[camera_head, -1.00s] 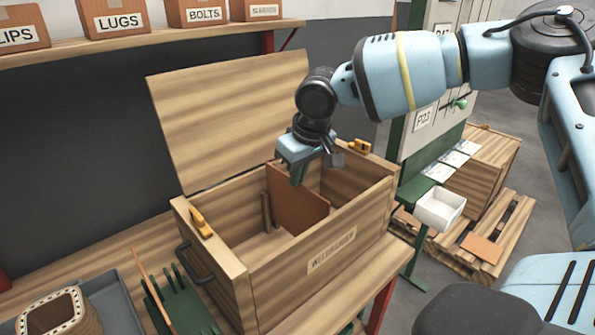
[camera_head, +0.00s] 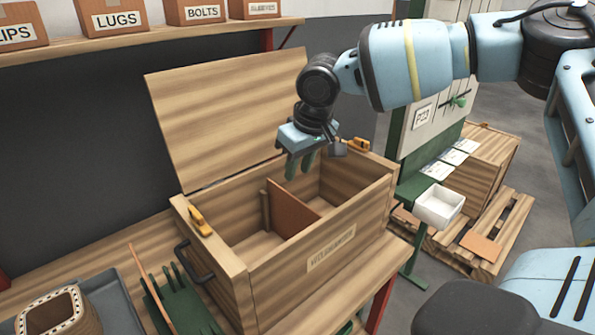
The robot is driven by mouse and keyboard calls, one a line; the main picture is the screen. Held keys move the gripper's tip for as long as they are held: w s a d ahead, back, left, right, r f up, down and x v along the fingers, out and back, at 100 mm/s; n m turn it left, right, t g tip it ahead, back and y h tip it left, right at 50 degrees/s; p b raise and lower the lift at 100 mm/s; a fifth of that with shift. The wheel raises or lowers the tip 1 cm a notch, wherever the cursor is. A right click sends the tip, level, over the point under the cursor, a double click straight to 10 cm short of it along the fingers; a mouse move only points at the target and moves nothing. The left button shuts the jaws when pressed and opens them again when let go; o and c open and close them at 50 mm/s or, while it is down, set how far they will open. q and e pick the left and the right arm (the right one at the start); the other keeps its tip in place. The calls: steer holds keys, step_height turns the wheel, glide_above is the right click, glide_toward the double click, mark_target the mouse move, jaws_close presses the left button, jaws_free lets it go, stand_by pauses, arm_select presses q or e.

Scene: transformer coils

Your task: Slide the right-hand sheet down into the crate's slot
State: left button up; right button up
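The brown sheet (camera_head: 293,208) stands upright across the inside of the open wooden crate (camera_head: 325,262). Its top edge is below the crate's rim, and its left end is beside a slotted wooden post (camera_head: 266,212) on the inner wall. My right gripper (camera_head: 301,168) hangs above the crate with its green fingers apart and nothing between them. It is clear of the sheet. My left gripper is not in view.
The crate's lid (camera_head: 225,120) stands open behind it. A green slotted rack (camera_head: 185,300) holding a thin brown sheet (camera_head: 150,285) is at the front left, beside a grey tray (camera_head: 112,295). A white bin (camera_head: 438,208) and a pallet (camera_head: 505,230) are to the right.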

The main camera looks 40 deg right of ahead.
steer(key=v, duration=0.6)
steer(key=shift+f, duration=0.1)
stand_by(0.7)
